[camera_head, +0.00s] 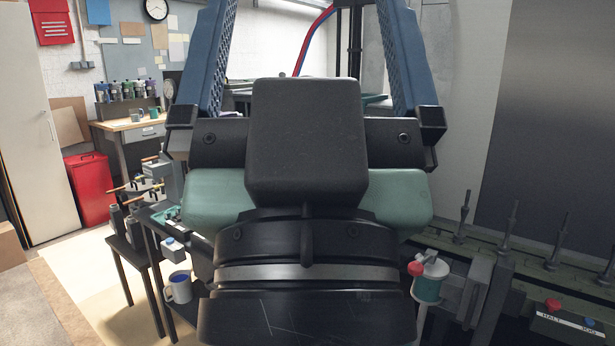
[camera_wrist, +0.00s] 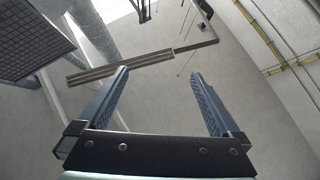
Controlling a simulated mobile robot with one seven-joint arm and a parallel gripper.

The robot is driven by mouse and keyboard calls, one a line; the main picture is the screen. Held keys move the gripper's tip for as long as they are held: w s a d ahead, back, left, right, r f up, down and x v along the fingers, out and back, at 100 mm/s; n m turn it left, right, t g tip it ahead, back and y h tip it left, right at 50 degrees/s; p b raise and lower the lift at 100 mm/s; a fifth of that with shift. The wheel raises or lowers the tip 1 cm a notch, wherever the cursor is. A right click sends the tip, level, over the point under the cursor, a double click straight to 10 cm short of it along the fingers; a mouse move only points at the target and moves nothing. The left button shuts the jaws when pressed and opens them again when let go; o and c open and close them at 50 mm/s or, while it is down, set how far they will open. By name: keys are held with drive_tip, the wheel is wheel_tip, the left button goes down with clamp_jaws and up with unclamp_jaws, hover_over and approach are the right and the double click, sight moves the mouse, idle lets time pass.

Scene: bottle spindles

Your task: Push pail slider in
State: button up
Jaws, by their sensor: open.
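My gripper (camera_head: 307,8) is large in the middle of the head view, with its two blue ridged fingers pointing up and spread wide apart. It also shows in the wrist view (camera_wrist: 158,74), open, with nothing between the fingers. The wrist view looks up at the ceiling. I cannot pick out a pail slider in either view. My gripper and wrist hide the middle of the head view, so part of the scene behind them cannot be seen.
A machine with upright spindles (camera_head: 511,230) and a red-and-blue button box (camera_head: 567,322) stands at right. A blue-and-white mug (camera_head: 179,288) is lower left. A red bin (camera_head: 90,187) stands near a workbench (camera_head: 144,130).

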wheel_tip(320, 180, up, 11)
drive_tip(key=p, duration=0.8)
drive_tip(key=shift+p, duration=0.35)
